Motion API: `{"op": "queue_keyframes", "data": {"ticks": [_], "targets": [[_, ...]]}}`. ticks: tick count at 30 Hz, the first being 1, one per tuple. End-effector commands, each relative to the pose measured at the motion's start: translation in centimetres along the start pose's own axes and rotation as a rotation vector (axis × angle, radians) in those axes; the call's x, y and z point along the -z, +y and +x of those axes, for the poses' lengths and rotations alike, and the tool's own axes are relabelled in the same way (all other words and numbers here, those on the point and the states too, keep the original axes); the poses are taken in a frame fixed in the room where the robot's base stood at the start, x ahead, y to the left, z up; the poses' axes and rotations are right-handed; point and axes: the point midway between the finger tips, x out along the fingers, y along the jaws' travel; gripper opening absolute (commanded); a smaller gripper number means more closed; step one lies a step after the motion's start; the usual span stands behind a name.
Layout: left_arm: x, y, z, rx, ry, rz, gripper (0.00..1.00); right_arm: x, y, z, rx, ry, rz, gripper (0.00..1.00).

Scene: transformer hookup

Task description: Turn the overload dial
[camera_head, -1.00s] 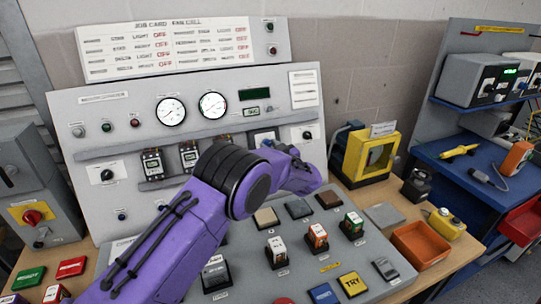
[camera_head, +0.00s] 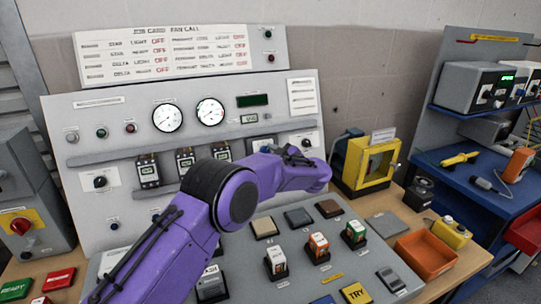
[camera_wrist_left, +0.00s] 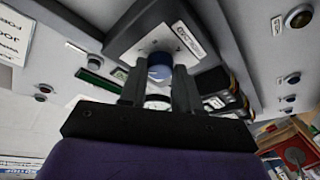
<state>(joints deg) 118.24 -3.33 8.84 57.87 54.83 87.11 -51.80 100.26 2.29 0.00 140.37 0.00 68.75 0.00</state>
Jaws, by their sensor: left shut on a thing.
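The dial (camera_wrist_left: 160,62) is a round knob with a pale top and blue side, on a dark-edged grey box with a white label (camera_wrist_left: 190,40) in the left wrist view. My left gripper (camera_wrist_left: 159,82) is shut on this knob, with one dark finger on each side of it. In the head view my purple left arm crosses in front of the panel, and its wrist hides most of the box (camera_head: 262,143) and the dial. The dial's pointer cannot be read. My right gripper is not in view.
The upright grey panel (camera_head: 85,125) carries two gauges, a green display (camera_head: 254,100) and several switches. Below it, a sloping console (camera_head: 290,285) holds several coloured blocks. To the right are a yellow frame (camera_head: 368,160) and an orange tray (camera_head: 425,255).

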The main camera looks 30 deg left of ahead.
Motion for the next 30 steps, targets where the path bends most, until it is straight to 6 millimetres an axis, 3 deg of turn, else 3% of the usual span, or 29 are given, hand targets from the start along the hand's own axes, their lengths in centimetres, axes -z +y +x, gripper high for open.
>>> {"op": "queue_keyframes", "data": {"ticks": [9, 10, 12, 23, 30], "targets": [[0.1, 0.1, 0.0, -0.002, 0.001, -0.001, 0.02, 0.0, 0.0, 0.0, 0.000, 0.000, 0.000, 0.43], [0.1, 0.1, 0.0, -0.002, 0.001, 0.000, 0.35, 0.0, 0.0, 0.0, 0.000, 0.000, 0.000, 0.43], [0.1, 0.1, 0.0, -0.002, 0.001, 0.000, 0.58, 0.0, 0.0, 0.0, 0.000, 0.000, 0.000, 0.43], [-0.1, 0.0, -0.7, -0.003, -0.001, 0.001, 0.58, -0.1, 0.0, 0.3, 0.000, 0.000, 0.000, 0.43], [-0.2, 0.0, -6.0, -0.006, 0.001, 0.001, 0.58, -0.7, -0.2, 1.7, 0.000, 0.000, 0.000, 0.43]]}}
